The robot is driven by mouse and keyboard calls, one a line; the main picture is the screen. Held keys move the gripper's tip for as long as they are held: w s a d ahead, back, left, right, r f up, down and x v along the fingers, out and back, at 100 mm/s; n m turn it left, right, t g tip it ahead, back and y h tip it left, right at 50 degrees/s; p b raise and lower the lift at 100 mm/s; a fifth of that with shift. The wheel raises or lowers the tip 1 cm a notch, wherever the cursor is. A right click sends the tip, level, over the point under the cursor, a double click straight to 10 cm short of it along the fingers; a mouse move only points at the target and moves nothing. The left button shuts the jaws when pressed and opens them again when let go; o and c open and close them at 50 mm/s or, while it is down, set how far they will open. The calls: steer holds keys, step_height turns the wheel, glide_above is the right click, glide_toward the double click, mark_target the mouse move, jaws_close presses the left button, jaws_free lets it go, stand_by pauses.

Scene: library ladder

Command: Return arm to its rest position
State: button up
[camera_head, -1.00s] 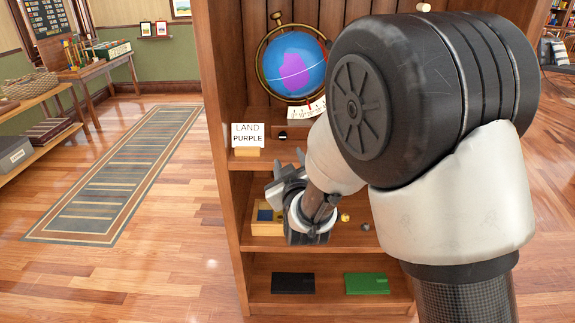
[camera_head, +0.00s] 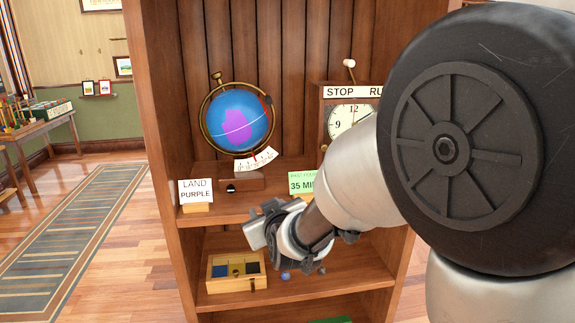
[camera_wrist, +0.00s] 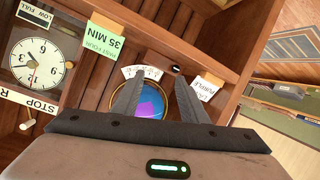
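My gripper (camera_head: 258,226) is in front of the wooden shelf unit, between the sign shelf and the shelf below. In the wrist view my gripper (camera_wrist: 160,88) shows two dark fingers spread apart, with nothing held between them. The blue and purple globe (camera_wrist: 150,101) shows behind the fingers there. My arm is bent and reaches in from the right of the head view, hiding part of the shelf and clock.
The globe (camera_head: 238,121), a LAND PURPLE sign (camera_head: 196,190), a green 35 MIN card (camera_head: 299,184) and a STOP/RUN clock (camera_head: 347,117) stand on the shelf. A wooden box (camera_head: 237,271) and small balls (camera_head: 285,276) are below. Open floor and a rug (camera_head: 75,235) lie left.

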steer(key=s+d+r+m+g+h, duration=0.2)
steer(key=s+d+r+m+g, duration=0.15)
steer(key=s+d, duration=0.8)
steer(key=s+d+m+g+h, duration=0.1)
steer(key=s+d+m+g, duration=0.1)
steer(key=s+d, duration=0.55)
steer(key=s+d+m+g+h, duration=0.15)
steer(key=s+d, duration=0.25)
steer(key=s, duration=0.6)
step_height(320, 180, up, 27)
steer(key=p, duration=2.8)
steer(key=shift+s+r+g, duration=0.15)
steer(key=shift+s+g, duration=0.15)
steer(key=shift+g, duration=0.1)
